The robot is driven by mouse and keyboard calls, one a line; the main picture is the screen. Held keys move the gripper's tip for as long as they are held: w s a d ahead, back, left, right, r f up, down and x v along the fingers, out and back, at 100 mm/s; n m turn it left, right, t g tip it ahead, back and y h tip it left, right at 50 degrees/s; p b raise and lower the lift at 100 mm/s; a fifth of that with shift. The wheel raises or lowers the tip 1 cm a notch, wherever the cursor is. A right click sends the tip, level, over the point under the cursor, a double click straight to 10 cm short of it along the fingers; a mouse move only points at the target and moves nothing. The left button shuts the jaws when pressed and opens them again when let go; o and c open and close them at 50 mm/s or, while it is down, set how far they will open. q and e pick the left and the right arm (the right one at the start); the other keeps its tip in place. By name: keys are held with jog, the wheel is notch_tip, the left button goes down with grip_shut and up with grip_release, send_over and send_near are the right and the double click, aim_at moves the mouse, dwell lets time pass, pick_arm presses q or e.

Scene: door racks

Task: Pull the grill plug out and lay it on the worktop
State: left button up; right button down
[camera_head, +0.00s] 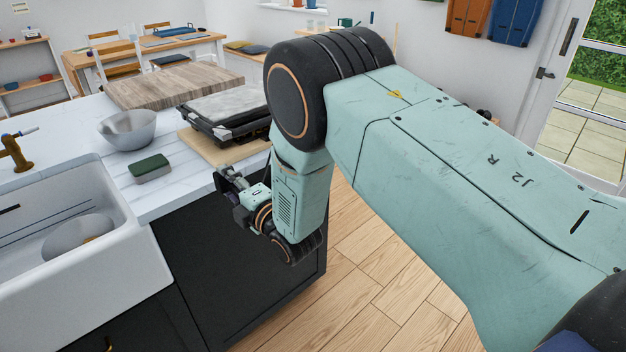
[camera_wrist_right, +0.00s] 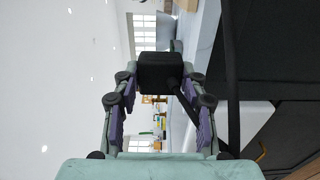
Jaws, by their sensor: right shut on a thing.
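No socket shows in the wrist view, and the plug is hidden or too small to tell in the head view. The black grill (camera_head: 226,112) with a grey top sits on a wooden board on the worktop. My left gripper is not in view.
A green sponge on a grey block (camera_head: 151,169) and a steel bowl (camera_head: 127,130) stand on the worktop. A white sink (camera_head: 125,260) with a bowl in it is at the left. A butcher-block slab (camera_head: 170,85) lies behind. Bare worktop shows around the sponge.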

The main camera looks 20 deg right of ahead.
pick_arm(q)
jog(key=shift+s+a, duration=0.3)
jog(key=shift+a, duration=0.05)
pick_arm(e)
jog(key=shift+s+a+r, duration=0.1)
jog(key=shift+s+a, duration=0.1)
jog(key=shift+a, duration=0.15)
jog(key=shift+d, duration=0.1)
jog(key=shift+w+d+m, duration=0.1)
jog(key=shift+m, duration=0.9)
jog(key=m+p, duration=0.1)
jog(key=m, duration=0.4)
jog(key=shift+m, duration=0.3)
jog(key=m+p, duration=0.1)
jog(key=m, duration=0.3)
jog(key=m+p, duration=0.1)
jog(key=m, duration=0.2)
jog(key=shift+m, duration=0.3)
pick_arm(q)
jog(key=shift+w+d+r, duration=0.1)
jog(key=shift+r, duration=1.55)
pick_arm(e)
jog(key=shift+m, duration=1.4)
